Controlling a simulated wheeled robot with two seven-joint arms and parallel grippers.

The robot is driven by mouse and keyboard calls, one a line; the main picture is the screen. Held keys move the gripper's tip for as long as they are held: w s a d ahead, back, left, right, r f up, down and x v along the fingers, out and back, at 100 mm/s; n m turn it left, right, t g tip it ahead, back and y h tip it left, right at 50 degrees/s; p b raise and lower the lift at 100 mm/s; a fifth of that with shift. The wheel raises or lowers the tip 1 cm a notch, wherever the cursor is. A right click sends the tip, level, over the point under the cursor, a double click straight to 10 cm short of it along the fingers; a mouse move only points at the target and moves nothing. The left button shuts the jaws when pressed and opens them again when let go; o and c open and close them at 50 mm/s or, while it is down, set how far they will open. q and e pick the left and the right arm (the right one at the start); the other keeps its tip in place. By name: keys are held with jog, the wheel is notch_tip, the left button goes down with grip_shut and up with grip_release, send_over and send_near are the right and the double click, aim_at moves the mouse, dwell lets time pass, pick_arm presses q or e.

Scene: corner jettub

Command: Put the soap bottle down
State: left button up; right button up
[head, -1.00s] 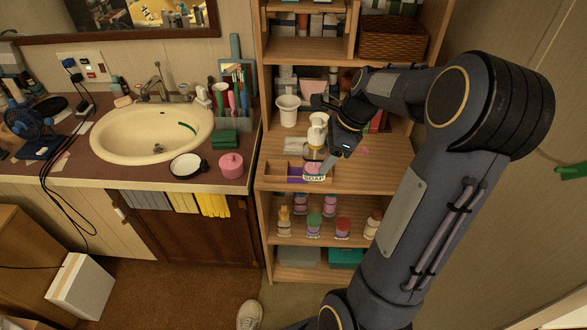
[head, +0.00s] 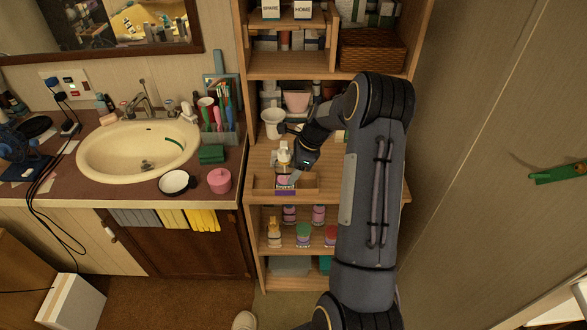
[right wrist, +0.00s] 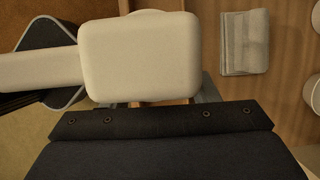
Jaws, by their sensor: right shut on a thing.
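My right gripper (head: 293,172) reaches in from the right and is shut on the bottle. In the right wrist view the cream pump head (right wrist: 138,55) fills the upper left and hides the fingertips and the bottle's body. My left gripper is not in view.
A white cup (head: 272,122) and a pink pot (head: 297,101) stand behind on the same shelf. A folded grey cloth (right wrist: 244,42) lies near the gripper. Several small bottles (head: 303,234) fill the shelf below. The sink counter (head: 215,195) is at the left.

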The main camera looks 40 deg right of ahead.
jog(key=shift+f, duration=0.35)
jog(key=shift+f, duration=0.2)
jog(key=o, duration=1)
jog(key=shift+o, duration=0.2)
